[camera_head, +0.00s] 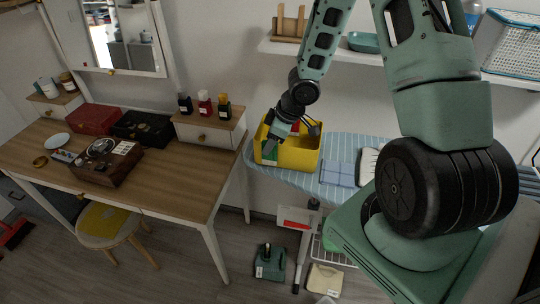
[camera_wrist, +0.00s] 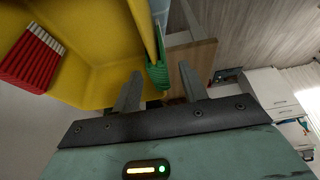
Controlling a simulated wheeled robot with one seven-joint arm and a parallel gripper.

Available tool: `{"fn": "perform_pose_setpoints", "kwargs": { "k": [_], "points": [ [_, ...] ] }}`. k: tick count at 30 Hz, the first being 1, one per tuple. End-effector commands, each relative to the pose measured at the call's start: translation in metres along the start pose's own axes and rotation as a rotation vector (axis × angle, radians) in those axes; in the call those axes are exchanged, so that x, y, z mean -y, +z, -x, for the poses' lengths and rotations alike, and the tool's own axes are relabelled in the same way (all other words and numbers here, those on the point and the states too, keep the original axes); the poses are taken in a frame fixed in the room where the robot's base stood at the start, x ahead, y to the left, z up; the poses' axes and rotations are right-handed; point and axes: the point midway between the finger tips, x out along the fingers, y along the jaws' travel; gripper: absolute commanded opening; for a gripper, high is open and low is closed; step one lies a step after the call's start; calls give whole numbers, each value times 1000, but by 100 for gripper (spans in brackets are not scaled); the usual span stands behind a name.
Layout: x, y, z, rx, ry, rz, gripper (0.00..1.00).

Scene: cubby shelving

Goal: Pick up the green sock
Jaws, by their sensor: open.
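A green ribbed piece (camera_wrist: 158,76), which looks like the green sock, shows in the wrist view at the wall of a yellow bin (camera_wrist: 95,88). In the head view, a green patch (camera_head: 269,151) shows at the left side of the yellow bin (camera_head: 298,158). My gripper (camera_wrist: 161,88) is open at the bin's edge, with one fingertip on each side of the green piece in the picture. I cannot tell whether the fingers touch it. In the head view my gripper (camera_head: 277,139) is at the bin's left end. Most of the sock is hidden.
A red item with pale stripes (camera_wrist: 32,58) is inside the bin. The bin stands on a blue striped ironing board (camera_head: 332,147), with folded blue cloth (camera_head: 338,174) to its right. A wooden desk (camera_head: 150,185) is on the left. A wall shelf (camera_head: 350,55) is above.

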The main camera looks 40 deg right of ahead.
Motion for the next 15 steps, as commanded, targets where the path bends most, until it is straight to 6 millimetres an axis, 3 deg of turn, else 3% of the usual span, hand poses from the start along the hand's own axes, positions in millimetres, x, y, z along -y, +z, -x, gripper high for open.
{"fn": "perform_pose_setpoints", "kwargs": {
  "k": [1,4,13,14,15],
  "points": [
    [1,2,-13,2,-3,2,43],
    [0,1,-23,0,-2,1,43],
    [0,0,-26,0,0,0,43],
    [0,0,-26,0,0,-1,40],
    [0,0,-26,0,0,-1,29]
  ]
}}
